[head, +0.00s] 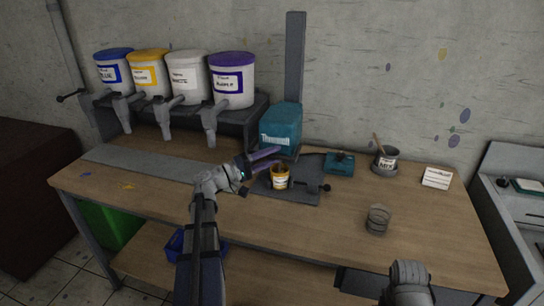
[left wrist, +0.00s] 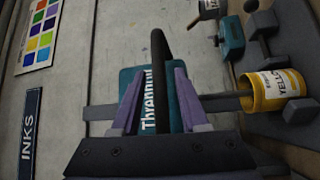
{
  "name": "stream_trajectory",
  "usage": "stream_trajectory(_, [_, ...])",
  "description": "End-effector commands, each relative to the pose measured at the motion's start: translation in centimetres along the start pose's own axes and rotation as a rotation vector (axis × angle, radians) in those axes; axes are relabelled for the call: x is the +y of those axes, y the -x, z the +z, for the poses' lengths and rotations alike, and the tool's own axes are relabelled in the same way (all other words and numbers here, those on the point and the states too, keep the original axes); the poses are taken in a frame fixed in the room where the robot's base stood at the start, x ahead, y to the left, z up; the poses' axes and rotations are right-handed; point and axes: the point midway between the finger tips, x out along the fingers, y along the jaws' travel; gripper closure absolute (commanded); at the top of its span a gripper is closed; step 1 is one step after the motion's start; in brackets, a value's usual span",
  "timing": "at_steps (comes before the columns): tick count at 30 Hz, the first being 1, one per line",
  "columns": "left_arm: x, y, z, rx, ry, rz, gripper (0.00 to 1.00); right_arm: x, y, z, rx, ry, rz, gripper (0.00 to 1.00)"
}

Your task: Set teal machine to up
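The teal machine (head: 281,127) stands at the back of the table with a tall grey post behind it. It shows sideways in the left wrist view (left wrist: 150,100). A dark bar (left wrist: 160,50), looking like its lever, passes between my fingers there; whether they touch it I cannot tell. My left gripper (head: 268,158), with purple fingers, is in front of the machine's lower part. It also shows in the left wrist view (left wrist: 160,98), fingers apart. My right arm shows only partly at the bottom right; its fingers are out of view.
A yellow-labelled pot (head: 280,177) stands on the dark base below the machine, close to my left gripper. A small teal device (head: 340,164), a dark pot with a stick (head: 385,160) and a glass-like cup (head: 378,220) stand to the right. Ink buckets (head: 190,78) line the back left.

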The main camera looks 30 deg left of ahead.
Motion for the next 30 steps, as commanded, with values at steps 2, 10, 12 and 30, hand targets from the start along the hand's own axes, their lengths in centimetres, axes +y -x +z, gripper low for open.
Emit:
stream_trajectory(2, [0.0, 0.02, 0.0, 0.0, 0.0, 0.0, 0.66, 0.0, 0.0, 0.0, 0.0, 0.0, 0.0, 0.0])
stream_trajectory(10, [0.0, 0.03, -0.01, 0.0, 0.0, 0.0, 0.96, 0.0, 0.0, 0.0, 0.0, 0.0, 0.0, 0.0])
stream_trajectory(12, [-0.01, 0.03, 0.0, 0.0, 0.0, 0.0, 1.0, 0.0, 0.0, 0.0, 0.0, 0.0, 0.0, 0.0])
stream_trajectory(30, [-0.03, 0.05, 0.02, 0.0, 0.0, -0.001, 1.0, 0.0, -0.01, 0.0, 0.0, 0.0, 0.0, 0.0])
